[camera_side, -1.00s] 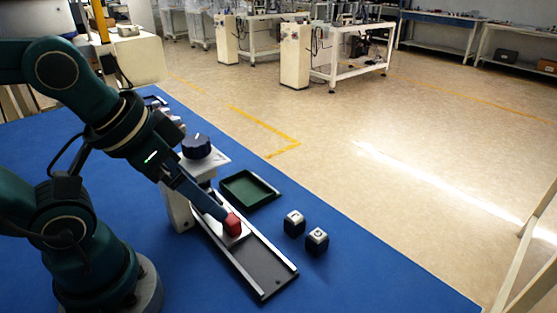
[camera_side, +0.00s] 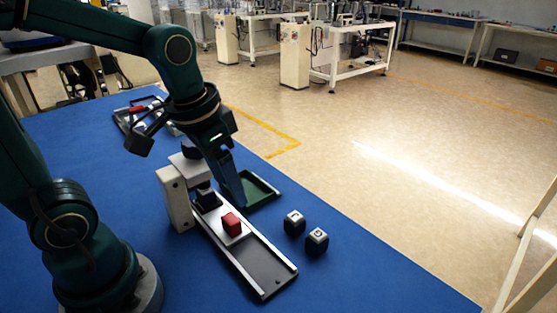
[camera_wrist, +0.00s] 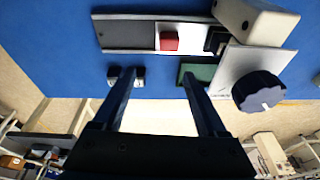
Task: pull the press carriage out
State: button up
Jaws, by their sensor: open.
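The press (camera_side: 175,200) is a pale housing with a dark blue knob (camera_wrist: 258,92), mostly hidden behind my arm in the side view. Its carriage, a light plate (camera_side: 240,238) bearing a red block (camera_side: 231,223), sits on the grey track (camera_side: 265,268) just outside the housing. In the wrist view the red block (camera_wrist: 169,41) lies beyond my fingers, on the white plate (camera_wrist: 178,29). My gripper (camera_wrist: 156,76) is open and empty. It is raised above and behind the block, near the green tray, apart from the carriage.
A green tray (camera_side: 268,186) lies behind the track. Two dark cubes with light tops (camera_side: 294,222) (camera_side: 317,241) stand to the track's right. Another tray with small parts (camera_side: 135,112) is at the back left. The blue mat (camera_side: 360,275) is clear at the front right.

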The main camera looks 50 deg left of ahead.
jog(key=g, duration=0.2)
send_over(231, 218)
jog(key=f, duration=0.4)
jog(key=shift+w+d+f, duration=0.1)
jog(key=shift+w+d, duration=0.05)
jog(key=shift+d, duration=0.1)
jog(key=shift+a+f, duration=0.1)
jog(key=shift+f, duration=0.25)
jog(key=shift+s+a+f+n+g, duration=0.1)
jog(key=shift+f+n+g, duration=0.1)
jog(key=shift+f, duration=0.2)
jog(key=shift+s+f+n+g, duration=0.1)
jog(key=shift+f+g, duration=0.1)
jog(key=shift+f, duration=2.3)
grip_shut()
